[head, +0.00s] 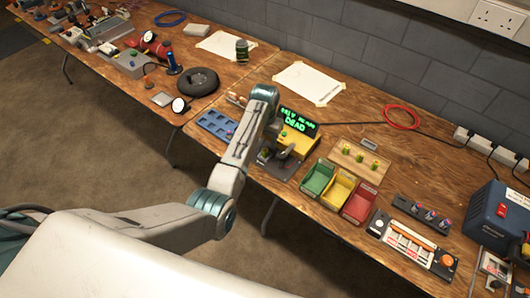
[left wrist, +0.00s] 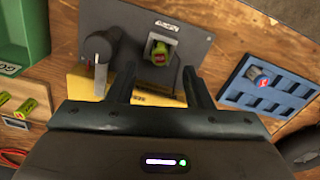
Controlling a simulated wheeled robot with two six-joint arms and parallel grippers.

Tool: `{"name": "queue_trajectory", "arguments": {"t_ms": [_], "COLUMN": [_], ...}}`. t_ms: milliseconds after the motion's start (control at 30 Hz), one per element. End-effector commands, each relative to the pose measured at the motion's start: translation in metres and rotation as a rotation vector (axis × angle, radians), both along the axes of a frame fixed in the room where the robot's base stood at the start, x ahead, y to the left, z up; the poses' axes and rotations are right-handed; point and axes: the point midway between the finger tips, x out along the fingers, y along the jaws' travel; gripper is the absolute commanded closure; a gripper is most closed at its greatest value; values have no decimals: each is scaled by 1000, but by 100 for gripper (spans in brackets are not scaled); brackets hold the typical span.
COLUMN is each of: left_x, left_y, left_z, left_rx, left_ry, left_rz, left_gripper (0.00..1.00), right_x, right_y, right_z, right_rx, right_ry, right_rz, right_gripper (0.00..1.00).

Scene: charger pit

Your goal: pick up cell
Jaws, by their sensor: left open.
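A yellow-green cell (left wrist: 160,54) with a red end sits in a small holder on a dark grey panel (left wrist: 202,25). My left gripper (left wrist: 160,82) is open, its two fingers pointing at the panel on either side of the cell's line, apart from the cell. My right gripper is not in view.
A black-and-grey lever (left wrist: 99,55) stands beside the cell. A blue tray (left wrist: 262,103) holds a pinkish-marked piece. Green (head: 317,179), yellow (head: 339,188) and red (head: 360,203) bins stand right of the tester. A wooden rack (head: 339,156) holds several yellow-green cells.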

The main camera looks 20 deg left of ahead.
Motion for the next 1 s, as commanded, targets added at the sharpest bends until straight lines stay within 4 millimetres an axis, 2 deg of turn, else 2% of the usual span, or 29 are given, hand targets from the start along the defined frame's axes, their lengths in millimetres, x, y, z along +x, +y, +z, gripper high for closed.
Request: {"name": "queue_trajectory", "arguments": {"t_ms": [200, 333, 633, 667, 800, 900, 1000], "left_x": [0, 0, 0, 0, 0, 0, 1], "left_y": [0, 0, 0, 0, 0, 0, 0], "left_z": [-26, -43, -50, -50, -50, -49, -49], "left_rx": [0, 0, 0, 0, 0, 0, 0], "left_ry": [4, 3, 0, 0, 0, 0, 0], "left_rz": [0, 0, 0, 0, 0, 0, 0], "left_gripper": [54, 54, 54, 56, 84, 100, 100], "right_x": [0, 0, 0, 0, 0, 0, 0], "right_y": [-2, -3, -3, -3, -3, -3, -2], "right_z": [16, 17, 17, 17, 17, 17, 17], "right_rx": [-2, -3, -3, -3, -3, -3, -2], "right_ry": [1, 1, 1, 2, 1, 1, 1], "right_rz": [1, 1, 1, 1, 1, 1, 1], "right_gripper": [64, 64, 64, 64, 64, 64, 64]}}
